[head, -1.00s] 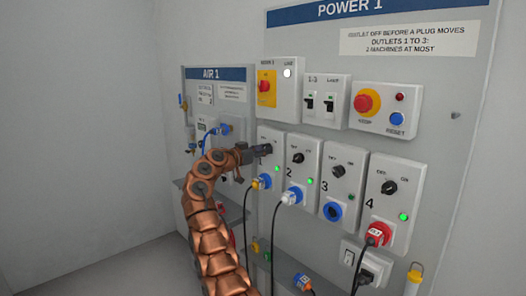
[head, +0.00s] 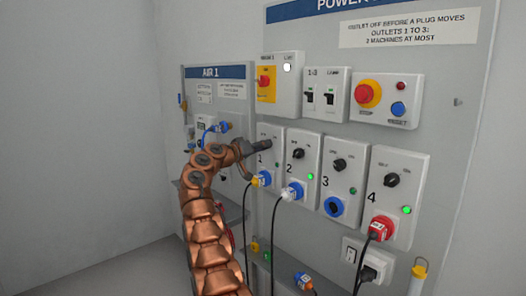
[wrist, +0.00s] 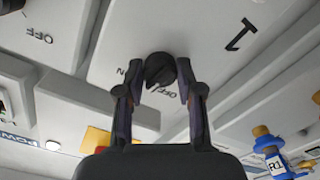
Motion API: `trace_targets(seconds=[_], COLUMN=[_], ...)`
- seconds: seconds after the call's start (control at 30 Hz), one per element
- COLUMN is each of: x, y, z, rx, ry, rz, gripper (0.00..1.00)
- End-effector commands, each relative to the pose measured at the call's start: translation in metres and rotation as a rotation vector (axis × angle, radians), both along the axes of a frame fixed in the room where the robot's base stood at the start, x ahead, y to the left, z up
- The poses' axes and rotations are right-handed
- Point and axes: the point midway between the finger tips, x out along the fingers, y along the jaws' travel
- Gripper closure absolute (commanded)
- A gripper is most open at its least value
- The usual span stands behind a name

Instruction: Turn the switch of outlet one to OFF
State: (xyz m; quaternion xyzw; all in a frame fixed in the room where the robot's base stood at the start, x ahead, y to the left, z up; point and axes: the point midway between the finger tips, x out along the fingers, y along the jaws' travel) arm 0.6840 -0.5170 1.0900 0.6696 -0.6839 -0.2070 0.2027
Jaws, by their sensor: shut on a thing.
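The outlet one box (head: 264,160) is a grey box on the POWER 1 panel, marked 1. Its switch, a round black knob (wrist: 161,70), shows between my fingertips in the wrist view, with ON and OFF printed close by. My gripper (wrist: 160,88) is shut on this knob, one finger on each side. In the head view my gripper (head: 252,148) reaches the upper part of the outlet one box and hides the knob there. I cannot tell which mark the knob points to.
Outlets two (head: 300,165), three (head: 342,180) and four (head: 396,195) stand to the right with their own knobs. A blue and white plug (head: 292,191) and a red plug (head: 381,228) have hanging cables. The AIR 1 panel (head: 215,73) is at left.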

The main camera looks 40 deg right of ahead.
Motion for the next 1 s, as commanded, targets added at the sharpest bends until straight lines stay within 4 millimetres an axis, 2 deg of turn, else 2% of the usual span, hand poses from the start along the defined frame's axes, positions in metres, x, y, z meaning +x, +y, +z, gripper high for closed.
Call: trace_targets(seconds=[0.6, 1.0], x=[-0.0011, -0.0011], y=[-0.0004, -0.0005], z=[0.0017, 0.0029], rx=[0.015, 0.021], ry=[0.588, 0.881], rz=[0.0, 0.0], gripper=[0.98, 0.98])
